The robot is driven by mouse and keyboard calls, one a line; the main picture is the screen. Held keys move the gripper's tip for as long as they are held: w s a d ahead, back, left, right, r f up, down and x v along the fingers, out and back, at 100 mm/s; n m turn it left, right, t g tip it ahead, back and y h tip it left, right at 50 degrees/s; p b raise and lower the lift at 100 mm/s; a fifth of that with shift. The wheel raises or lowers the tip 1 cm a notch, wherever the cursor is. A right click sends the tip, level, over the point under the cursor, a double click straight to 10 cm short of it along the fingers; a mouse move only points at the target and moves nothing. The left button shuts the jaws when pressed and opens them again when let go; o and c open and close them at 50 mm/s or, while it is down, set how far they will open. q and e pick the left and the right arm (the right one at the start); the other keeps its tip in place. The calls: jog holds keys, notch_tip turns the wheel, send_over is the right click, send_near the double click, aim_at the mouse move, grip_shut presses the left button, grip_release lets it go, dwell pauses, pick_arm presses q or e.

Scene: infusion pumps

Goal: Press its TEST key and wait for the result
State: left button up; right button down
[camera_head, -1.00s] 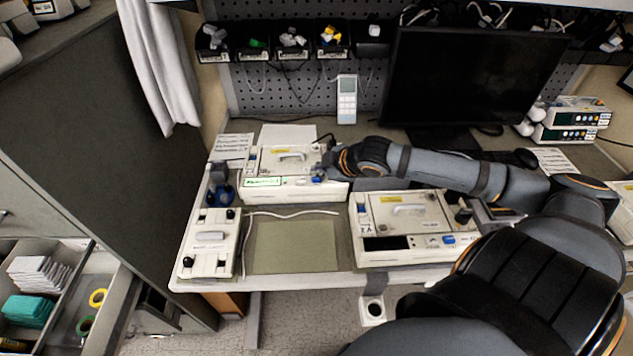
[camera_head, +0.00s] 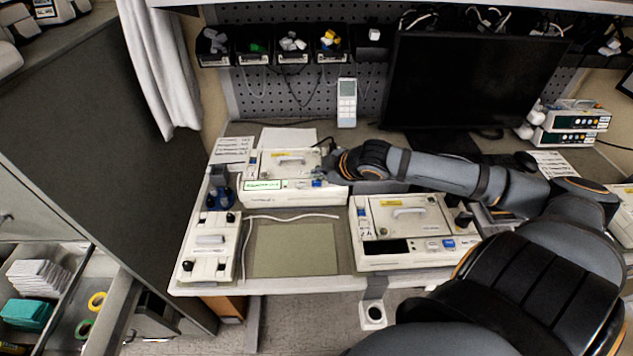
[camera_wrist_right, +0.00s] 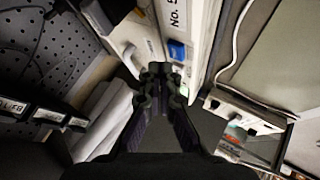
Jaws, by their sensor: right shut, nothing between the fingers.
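A white tester box (camera_head: 283,160) stands at the back left of the bench, with a lit green-and-white display (camera_head: 264,185) whose text is too small to read. A blue key (camera_head: 317,183) is on its front panel, right of the display. It also shows in the right wrist view as a blue key (camera_wrist_right: 177,50) near a "No." label. My right gripper (camera_wrist_right: 160,72) is shut and empty, its tips beside the key and apart from it as far as I can tell. In the head view the right gripper (camera_head: 328,166) is partly hidden by its own wrist. My left gripper is out of view.
A second similar box (camera_head: 405,220) with a dark display and a blue key stands front right, below my right arm. A white device with black knobs (camera_head: 210,245) is front left. A bare greenish mat (camera_head: 293,250) lies between. A monitor (camera_head: 470,80) stands behind.

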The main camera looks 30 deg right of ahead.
aim_at(319, 184)
jog(key=shift+f+b, duration=0.35)
jog(key=shift+f, duration=0.05)
jog(key=shift+f+b, duration=0.35)
jog(key=shift+f, duration=0.05)
dwell(0.7)
jog(key=shift+r, duration=0.1)
jog(key=shift+r+p, duration=0.75)
jog(key=shift+p, duration=0.15)
notch_tip(319, 184, up, 5)
jog(key=p, duration=0.5)
jog(key=shift+r, duration=0.1)
